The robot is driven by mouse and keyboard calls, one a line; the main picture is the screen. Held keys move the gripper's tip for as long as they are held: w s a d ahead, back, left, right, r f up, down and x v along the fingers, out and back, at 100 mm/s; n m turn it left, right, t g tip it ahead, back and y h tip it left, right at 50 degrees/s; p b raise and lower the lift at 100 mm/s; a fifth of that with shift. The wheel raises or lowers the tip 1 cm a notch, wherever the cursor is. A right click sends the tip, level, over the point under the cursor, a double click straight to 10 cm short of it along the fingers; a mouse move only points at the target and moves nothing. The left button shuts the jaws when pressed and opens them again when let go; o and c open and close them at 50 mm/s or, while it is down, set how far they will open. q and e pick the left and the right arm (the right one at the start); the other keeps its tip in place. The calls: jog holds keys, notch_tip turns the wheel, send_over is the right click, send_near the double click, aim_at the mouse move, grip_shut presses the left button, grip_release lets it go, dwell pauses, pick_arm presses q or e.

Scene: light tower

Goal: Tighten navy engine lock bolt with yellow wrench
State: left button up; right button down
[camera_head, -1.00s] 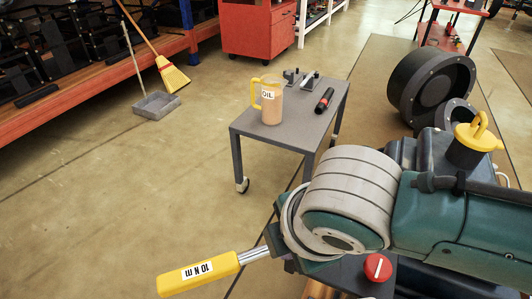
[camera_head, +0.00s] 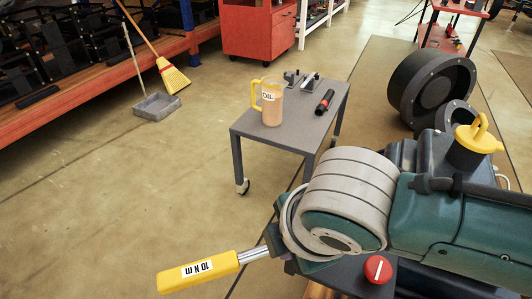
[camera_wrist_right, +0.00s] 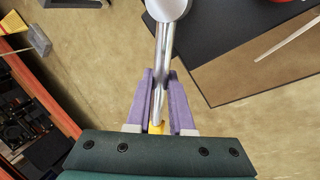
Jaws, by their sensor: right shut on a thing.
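The yellow wrench (camera_head: 198,270) sticks out to the left below my right wrist in the head view, its handle labelled "10 N m". Its bare steel shaft (camera_head: 254,254) runs in under my wrist, and the head is hidden there. In the right wrist view, my right gripper's purple fingers (camera_wrist_right: 160,78) are shut on the wrench. A bit of yellow handle shows between them, and the silver shaft (camera_wrist_right: 161,45) runs up to a round head (camera_wrist_right: 168,8). I cannot make out the navy engine lock bolt in either view. My left gripper is not in view.
A grey wheeled table (camera_head: 245,125) holds an oil jug (camera_head: 272,105) and a black-and-red tool (camera_head: 325,102). A red button (camera_head: 378,268) sits below my right arm. A large dark ring (camera_head: 420,85) stands at the right. The floor at left is clear up to the broom (camera_head: 170,75).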

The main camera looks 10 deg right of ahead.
jog(key=shift+w+a+r+m, duration=0.1)
jog(key=shift+w+m, duration=0.2)
jog(key=shift+m, duration=0.1)
jog(key=shift+w, duration=0.1)
jog(key=shift+w+m+h, duration=0.4)
jog(key=shift+m, duration=0.4)
jog(key=shift+w+f+m+h, duration=0.25)
jog(key=shift+w+m, duration=0.2)
jog(key=shift+m, duration=0.25)
jog(key=shift+r, duration=0.1)
